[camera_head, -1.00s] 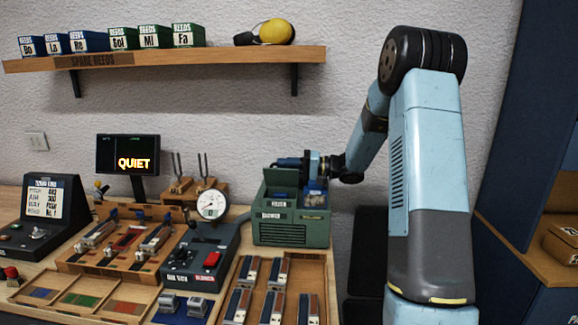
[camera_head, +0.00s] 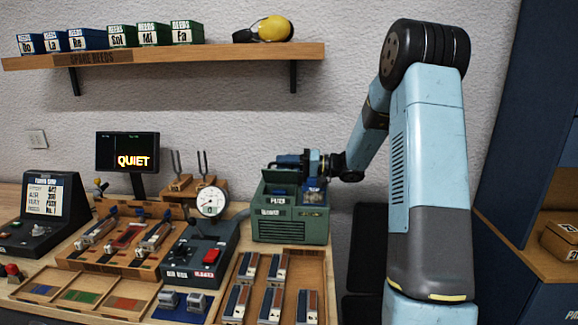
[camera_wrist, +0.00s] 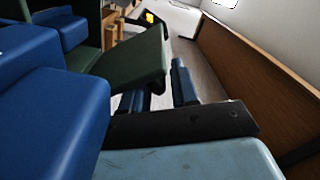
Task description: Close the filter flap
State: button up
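The green blower box (camera_head: 290,229), with a filter label on its front, stands at the back right of the bench. The filter flap, a dark green panel (camera_head: 281,176), is raised and tilted at the box's top left. A blue block (camera_head: 313,192) sits in the open top to its right. My gripper (camera_head: 288,160) is dark blue and lies sideways just above and behind the flap; contact is unclear. In the wrist view a dark green panel (camera_wrist: 130,62), probably the flap, lies beside large blue gripper parts.
A gauge (camera_head: 211,202) on a dark control unit with a red button (camera_head: 211,256) stands left of the box. A wooden tray (camera_head: 303,262) of several blocks lies in front. A shelf (camera_head: 200,58) hangs above.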

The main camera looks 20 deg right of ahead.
jog(key=shift+o, duration=0.6)
jog(key=shift+d+f, duration=0.1)
jog(key=shift+d, duration=0.1)
jog(key=v, duration=1.3)
jog(key=shift+d, duration=0.2)
jog(key=shift+f, duration=0.1)
jog(key=shift+c, duration=0.4)
